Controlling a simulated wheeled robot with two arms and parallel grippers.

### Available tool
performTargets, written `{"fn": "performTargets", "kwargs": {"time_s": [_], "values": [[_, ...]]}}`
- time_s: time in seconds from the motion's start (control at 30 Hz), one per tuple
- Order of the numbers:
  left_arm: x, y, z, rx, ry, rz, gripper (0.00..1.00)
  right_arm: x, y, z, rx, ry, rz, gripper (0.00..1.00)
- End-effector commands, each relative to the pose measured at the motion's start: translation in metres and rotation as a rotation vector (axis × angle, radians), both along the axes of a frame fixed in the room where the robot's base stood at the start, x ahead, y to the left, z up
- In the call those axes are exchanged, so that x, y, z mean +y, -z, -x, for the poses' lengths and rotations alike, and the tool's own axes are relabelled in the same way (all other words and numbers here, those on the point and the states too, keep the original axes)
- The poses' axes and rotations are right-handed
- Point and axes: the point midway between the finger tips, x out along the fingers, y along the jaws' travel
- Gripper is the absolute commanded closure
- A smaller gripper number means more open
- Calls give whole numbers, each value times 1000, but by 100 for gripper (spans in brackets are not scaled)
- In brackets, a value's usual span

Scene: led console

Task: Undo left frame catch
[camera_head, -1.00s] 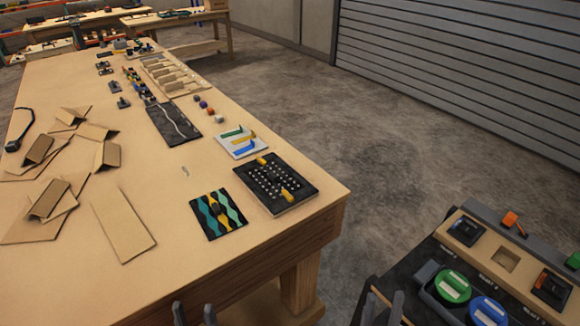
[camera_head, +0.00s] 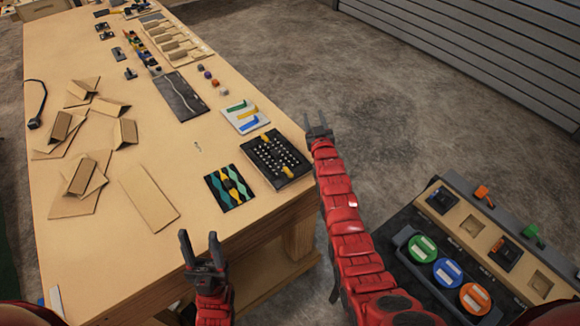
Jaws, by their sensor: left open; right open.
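A black panel with rows of light dots (camera_head: 258,158) lies flat near the right edge of the wooden table. One yellow catch (camera_head: 264,139) sits at its far edge and another yellow catch (camera_head: 288,172) at its near right edge. Whether either is fastened is too small to tell. My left gripper (camera_head: 200,243) is open and empty, fingers up, at the table's front edge, apart from the panel. My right gripper (camera_head: 318,129) is open and empty, right of the panel and beyond the table's side. Neither touches a catch.
A wavy-patterned mat (camera_head: 229,188) lies beside the panel, and a white board with coloured strips (camera_head: 245,117) behind it. Cardboard pieces (camera_head: 148,198) cover the table's left. A console with coloured round pucks (camera_head: 448,272) stands at right. The table's front is clear.

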Motion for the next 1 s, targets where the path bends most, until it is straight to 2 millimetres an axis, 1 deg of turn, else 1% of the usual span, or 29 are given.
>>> {"fn": "performTargets", "kwargs": {"time_s": [0.03, 0.1, 0.2, 0.27, 0.37, 0.47, 0.5, 0.57, 0.6, 0.7, 0.77, 0.83, 0.9, 1.0], "values": [[0, 0, 0, 0, 0, 0, 50, 12, -4, -19, 88, -14, 25, 54], [0, 0, 0, 0, 0, 0, 50, 27, 3, -34, 246, -34, 67, 54], [0, 0, 0, 0, 0, 0, 50, 46, 7, -40, 472, -69, 132, 54], [0, 0, 0, 0, 0, 0, 50, 56, 5, -34, 606, -91, 174, 54], [0, 0, 0, 0, 0, 0, 50, 69, -6, -10, 829, -134, 244, 54], [0, 0, 0, 0, 0, 0, 50, 77, -28, 28, 1044, -177, 314, 54], [0, 0, 0, 0, 0, 0, 50, 79, -39, 45, 1122, -194, 340, 54], [0, 0, 0, 0, 0, 0, 50, 79, -55, 71, 1228, -216, 374, 54], [0, 0, 0, 0, 0, 0, 50, 79, -65, 87, 1291, -231, 395, 54], [0, 0, 0, 0, 0, 0, 50, 78, -86, 120, 1408, -257, 433, 54], [0, 0, 0, 0, 0, 0, 50, 77, -96, 133, 1452, -267, 447, 54], [0, 1, 0, 0, 0, 0, 50, 76, -100, 141, 1482, -273, 457, 54], [0, 3, 0, 0, 0, 0, 50, 75, -99, 146, 1498, -276, 462, 54], [0, 9, 0, 0, 0, 0, 50, 75, -92, 146, 1499, -277, 461, 54]]}}
